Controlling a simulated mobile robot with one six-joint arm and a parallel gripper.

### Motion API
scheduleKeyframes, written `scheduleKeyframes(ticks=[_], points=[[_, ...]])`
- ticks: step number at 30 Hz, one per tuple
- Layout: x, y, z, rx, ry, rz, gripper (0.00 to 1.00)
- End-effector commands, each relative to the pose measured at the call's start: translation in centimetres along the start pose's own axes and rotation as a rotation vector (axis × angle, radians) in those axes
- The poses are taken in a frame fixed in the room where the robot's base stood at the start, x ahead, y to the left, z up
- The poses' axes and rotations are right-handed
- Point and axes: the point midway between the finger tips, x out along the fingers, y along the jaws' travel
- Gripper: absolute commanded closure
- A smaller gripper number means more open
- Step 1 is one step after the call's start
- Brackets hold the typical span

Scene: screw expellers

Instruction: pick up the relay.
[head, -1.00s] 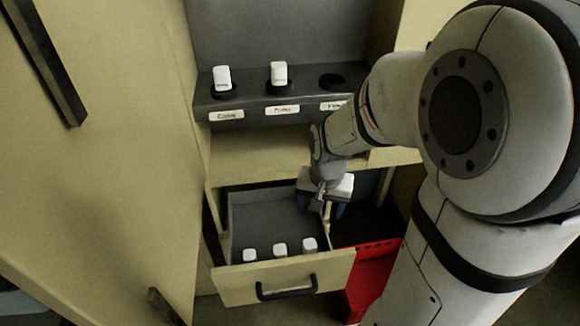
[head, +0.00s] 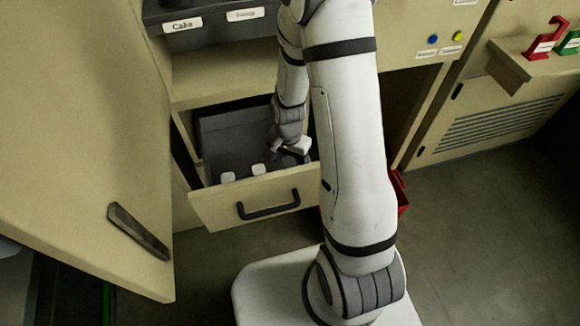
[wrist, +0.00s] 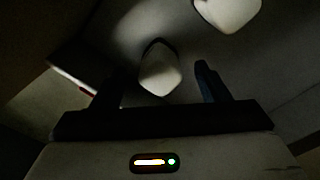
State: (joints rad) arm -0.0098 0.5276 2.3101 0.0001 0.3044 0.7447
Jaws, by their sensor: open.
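Two white relays, a left one (head: 228,177) and a middle one (head: 258,169), stand in the open drawer (head: 262,198) in the head view. A third, seen earlier at the right, is hidden by my gripper or arm. My gripper (head: 290,151) is low inside the drawer at its right side. In the wrist view, one white relay (wrist: 160,72) with a dark edge lies between the two open fingers (wrist: 160,80), and another relay (wrist: 228,10) shows at the top right. I cannot tell whether the fingers touch the nearer relay.
The drawer front has a dark handle (head: 268,207). An open cabinet door (head: 120,130) stands at left. A shelf with labels, including "Cake" (head: 183,25), is above. A red container (head: 401,190) is partly behind my arm. Floor at right is clear.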

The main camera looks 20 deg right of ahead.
Motion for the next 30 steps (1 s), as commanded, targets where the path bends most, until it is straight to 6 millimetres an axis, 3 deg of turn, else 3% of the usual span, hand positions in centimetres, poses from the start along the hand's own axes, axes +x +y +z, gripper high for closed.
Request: scheduleKeyframes(ticks=[4,12,30], points=[[1.7,0.0,0.0,0.000,-0.001,0.001,0.31],[1.9,0.0,-0.1,-0.001,0.001,0.000,0.31],[1.9,-0.1,0.0,-0.002,0.000,0.000,0.81]])
